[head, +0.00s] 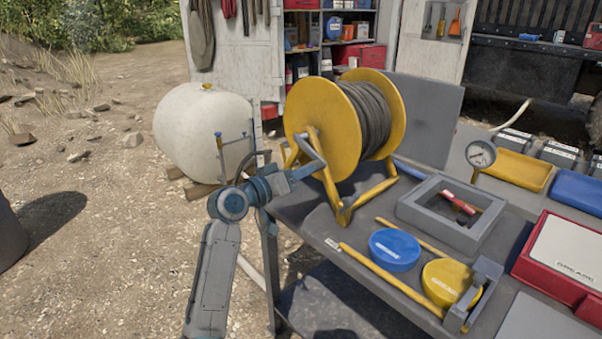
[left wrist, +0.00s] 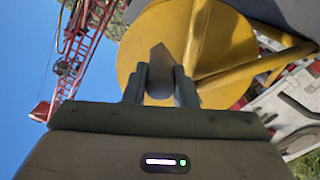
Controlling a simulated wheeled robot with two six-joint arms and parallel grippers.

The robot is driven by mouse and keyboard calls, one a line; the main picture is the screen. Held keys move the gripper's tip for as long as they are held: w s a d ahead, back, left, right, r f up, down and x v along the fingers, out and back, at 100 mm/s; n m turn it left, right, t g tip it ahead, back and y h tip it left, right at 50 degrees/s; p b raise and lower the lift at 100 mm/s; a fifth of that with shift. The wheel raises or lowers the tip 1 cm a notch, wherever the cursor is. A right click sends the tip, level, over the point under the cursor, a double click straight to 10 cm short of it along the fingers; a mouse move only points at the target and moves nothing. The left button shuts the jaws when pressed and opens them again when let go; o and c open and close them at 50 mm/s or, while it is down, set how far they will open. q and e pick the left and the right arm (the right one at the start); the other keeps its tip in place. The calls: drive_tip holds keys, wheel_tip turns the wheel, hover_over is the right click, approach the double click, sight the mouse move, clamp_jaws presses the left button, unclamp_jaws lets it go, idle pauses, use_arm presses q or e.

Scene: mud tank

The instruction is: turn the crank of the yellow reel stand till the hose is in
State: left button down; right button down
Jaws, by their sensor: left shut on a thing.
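The yellow reel stand (head: 331,192) stands at the back left of the grey work table. Its drum has two yellow flanges (head: 322,112), and dark hose (head: 372,115) is wound in several turns between them. A grey crank (head: 315,148) is on the drum's near left side. My left gripper (head: 304,171) is at the crank's outer end. In the left wrist view its two fingers (left wrist: 160,88) are closed around a grey crank part (left wrist: 160,66), with the yellow flange (left wrist: 215,45) behind. The hose's free end cannot be made out. My right gripper is not in view.
The table holds a grey tray (head: 411,209) with a red-handled tool, blue (head: 394,250) and yellow (head: 447,283) round tins, a yellow bar (head: 389,279) and a red grease box (head: 545,272). A pale tank (head: 190,130) stands behind my left arm. Open gravel lies left.

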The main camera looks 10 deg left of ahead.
use_arm(q)
drive_tip(key=shift+f, duration=0.2)
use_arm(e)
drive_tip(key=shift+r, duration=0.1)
use_arm(q)
drive_tip(key=c, duration=1.2)
unclamp_jaws()
drive_tip(key=shift+w+a, duration=0.1)
drive_tip(key=shift+s+a, duration=0.1)
drive_tip(key=shift+s, duration=0.15)
drive_tip(key=v, duration=1)
drive_tip(key=shift+b, duration=0.4)
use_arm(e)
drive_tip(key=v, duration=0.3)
